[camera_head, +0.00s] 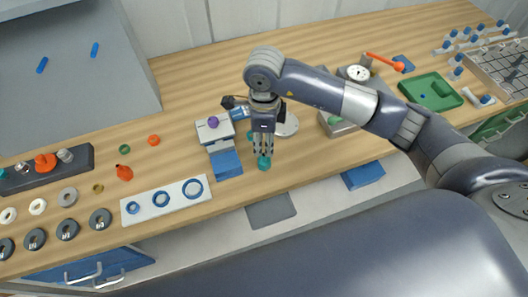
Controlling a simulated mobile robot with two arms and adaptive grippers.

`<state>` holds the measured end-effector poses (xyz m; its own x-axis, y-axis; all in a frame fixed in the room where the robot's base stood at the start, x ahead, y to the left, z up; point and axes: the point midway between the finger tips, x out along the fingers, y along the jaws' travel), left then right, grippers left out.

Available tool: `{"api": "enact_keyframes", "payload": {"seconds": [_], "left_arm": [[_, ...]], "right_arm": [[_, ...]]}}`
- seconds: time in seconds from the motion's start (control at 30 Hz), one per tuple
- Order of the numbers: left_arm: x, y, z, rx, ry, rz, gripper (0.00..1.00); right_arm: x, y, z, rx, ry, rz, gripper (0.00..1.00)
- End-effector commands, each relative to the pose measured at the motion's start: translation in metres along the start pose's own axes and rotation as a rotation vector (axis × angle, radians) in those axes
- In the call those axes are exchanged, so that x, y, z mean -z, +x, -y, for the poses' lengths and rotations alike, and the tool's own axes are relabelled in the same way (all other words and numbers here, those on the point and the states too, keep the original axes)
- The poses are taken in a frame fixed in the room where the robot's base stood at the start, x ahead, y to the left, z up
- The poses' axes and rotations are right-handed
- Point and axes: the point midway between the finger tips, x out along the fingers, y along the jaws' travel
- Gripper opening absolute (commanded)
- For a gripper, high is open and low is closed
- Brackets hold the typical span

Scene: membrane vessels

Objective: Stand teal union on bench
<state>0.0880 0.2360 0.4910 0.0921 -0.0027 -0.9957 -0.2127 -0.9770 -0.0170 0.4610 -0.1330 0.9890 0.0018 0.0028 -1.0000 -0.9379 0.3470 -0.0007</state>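The teal union (264,164) is a small teal piece near the front of the wooden bench (330,158). My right gripper (264,154) points down, with its fingertips at the top of the union, and looks shut on it. Whether the union's underside touches the bench cannot be told from this view. A second teal bit (250,135) shows just left of the fingers, partly hidden by them. My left gripper is not in view.
A white device with a purple knob (213,122) and a blue block (226,164) stand close on the left. A white plate with blue rings (166,200) lies farther left. A round pale dish (287,125) is behind the gripper. Bare bench lies right of the union.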

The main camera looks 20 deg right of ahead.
Motion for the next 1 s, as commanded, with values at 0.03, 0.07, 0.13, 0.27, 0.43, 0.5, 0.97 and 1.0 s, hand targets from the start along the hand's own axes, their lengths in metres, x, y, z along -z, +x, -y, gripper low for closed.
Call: {"api": "enact_keyframes", "payload": {"seconds": [0.03, 0.07, 0.13, 0.27, 0.43, 0.5, 0.97, 1.0], "left_arm": [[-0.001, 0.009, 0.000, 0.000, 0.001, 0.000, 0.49], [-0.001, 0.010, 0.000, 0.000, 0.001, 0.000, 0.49], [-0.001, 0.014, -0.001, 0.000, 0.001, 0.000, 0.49], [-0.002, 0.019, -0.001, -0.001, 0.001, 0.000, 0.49], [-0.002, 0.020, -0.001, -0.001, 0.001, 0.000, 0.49], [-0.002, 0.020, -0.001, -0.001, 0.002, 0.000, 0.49], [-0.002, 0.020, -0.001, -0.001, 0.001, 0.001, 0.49], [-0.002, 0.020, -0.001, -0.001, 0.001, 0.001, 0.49]], "right_arm": [[0.000, -0.008, 0.001, 0.007, -0.001, 0.002, 0.31], [-0.001, -0.015, 0.002, 0.006, -0.001, 0.003, 0.31], [-0.001, -0.028, 0.001, 0.006, 0.000, 0.003, 0.31], [0.000, -0.046, 0.001, 0.002, 0.001, 0.000, 0.31], [0.000, -0.057, 0.000, 0.000, 0.000, 0.000, 0.31], [0.000, -0.058, 0.000, 0.000, 0.000, -0.001, 0.31], [-0.001, -0.057, -0.001, -0.004, -0.001, 0.005, 0.31], [-0.004, -0.056, -0.004, -0.013, -0.005, 0.019, 0.31]]}}
